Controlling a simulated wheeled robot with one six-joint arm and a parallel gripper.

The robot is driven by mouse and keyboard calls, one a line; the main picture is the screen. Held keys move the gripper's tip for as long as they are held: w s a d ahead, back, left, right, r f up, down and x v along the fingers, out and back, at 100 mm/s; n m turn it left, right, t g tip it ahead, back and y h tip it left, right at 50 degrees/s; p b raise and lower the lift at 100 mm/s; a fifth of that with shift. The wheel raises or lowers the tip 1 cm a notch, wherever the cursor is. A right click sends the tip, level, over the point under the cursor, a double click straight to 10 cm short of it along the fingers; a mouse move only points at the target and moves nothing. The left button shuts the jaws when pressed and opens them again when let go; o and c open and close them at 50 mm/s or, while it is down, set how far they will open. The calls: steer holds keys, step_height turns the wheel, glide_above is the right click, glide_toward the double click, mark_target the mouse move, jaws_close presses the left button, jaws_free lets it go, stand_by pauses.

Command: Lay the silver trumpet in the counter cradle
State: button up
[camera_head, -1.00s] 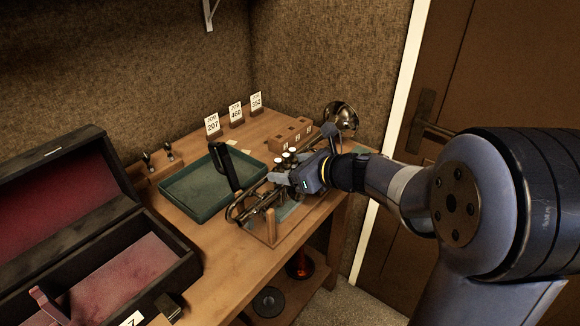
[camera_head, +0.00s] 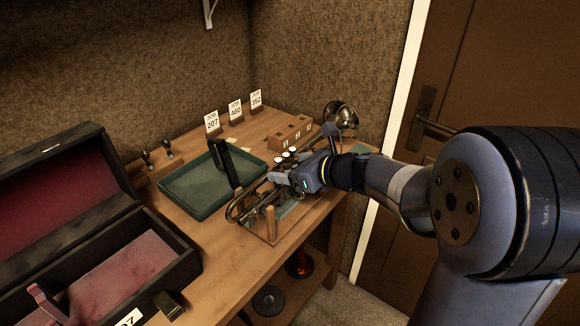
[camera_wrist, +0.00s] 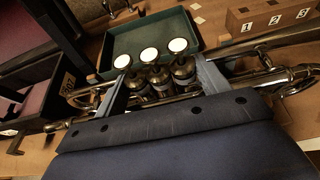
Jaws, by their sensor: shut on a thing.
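The silver trumpet (camera_head: 236,211) lies roughly level over the counter cradle, its bell pointing to the back right. The cradle shows as a wooden post (camera_head: 270,224) on a base, in front of the tubing; my gripper and the trumpet hide much of it. I cannot tell whether the trumpet's weight rests on it. My gripper (camera_head: 283,178) is shut on the trumpet's valve section. In the wrist view, the fingers stand on either side of the three valves with white caps (camera_wrist: 149,54), and tubing runs out to both sides.
A green tray (camera_head: 193,205) lies behind and left of the trumpet. A wooden block with number labels (camera_head: 291,134) and job cards (camera_head: 235,110) stand at the back. An open case with red lining (camera_head: 125,275) fills the left. The bench's front edge is close to the cradle.

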steer(key=o, duration=1.4)
steer(key=shift+f, duration=0.1)
steer(key=shift+s+f, duration=0.1)
steer(key=v, duration=1)
steer(key=shift+s+d, duration=0.25)
steer(key=x, duration=1.1)
steer(key=shift+r, duration=0.25)
steer(key=shift+d+r, duration=0.1)
steer(key=shift+r, duration=0.15)
